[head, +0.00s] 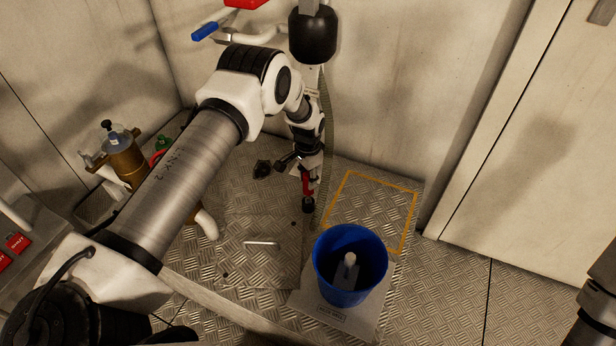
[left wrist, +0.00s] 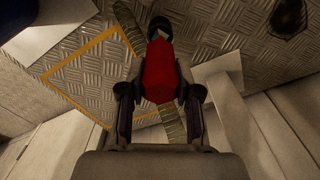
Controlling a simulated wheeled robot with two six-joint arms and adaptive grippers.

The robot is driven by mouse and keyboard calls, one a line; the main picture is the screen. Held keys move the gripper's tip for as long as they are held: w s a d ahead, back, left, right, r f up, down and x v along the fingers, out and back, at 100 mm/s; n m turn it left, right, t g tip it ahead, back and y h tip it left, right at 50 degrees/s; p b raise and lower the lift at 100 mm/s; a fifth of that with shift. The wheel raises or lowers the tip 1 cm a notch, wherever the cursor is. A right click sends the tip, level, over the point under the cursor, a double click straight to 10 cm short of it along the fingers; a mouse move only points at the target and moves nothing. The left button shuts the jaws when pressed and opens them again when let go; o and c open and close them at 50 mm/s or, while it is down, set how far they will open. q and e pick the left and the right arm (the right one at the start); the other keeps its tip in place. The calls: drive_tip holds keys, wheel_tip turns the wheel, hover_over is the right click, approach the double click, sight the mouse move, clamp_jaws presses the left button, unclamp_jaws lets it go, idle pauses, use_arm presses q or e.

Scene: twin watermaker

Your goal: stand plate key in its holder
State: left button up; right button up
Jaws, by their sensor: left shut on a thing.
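My left gripper (head: 307,172) is shut on a red object with a black end, which I take to be the plate key (head: 307,186). It hangs pointing down, close above the chequered floor plate near the back wall. In the left wrist view my left gripper (left wrist: 160,98) has a finger on each side of the red body (left wrist: 160,70), and the black end (left wrist: 162,27) lies beyond. I cannot tell which thing is the key's holder, or whether the black end touches anything. My right gripper is not in view.
A blue bucket (head: 328,282) with a pale item inside stands right of the floor plate's pale handle (head: 262,243). A dark fitting (head: 262,169) lies left of the key. A hose (head: 328,130) hangs behind. The yellow-outlined floor area (head: 375,205) is clear.

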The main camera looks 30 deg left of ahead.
use_arm(q)
drive_tip(key=o, duration=1.1)
drive_tip(key=shift+o, duration=0.2)
wheel_tip(320, 180, up, 12)
drive_tip(key=shift+f, duration=0.1)
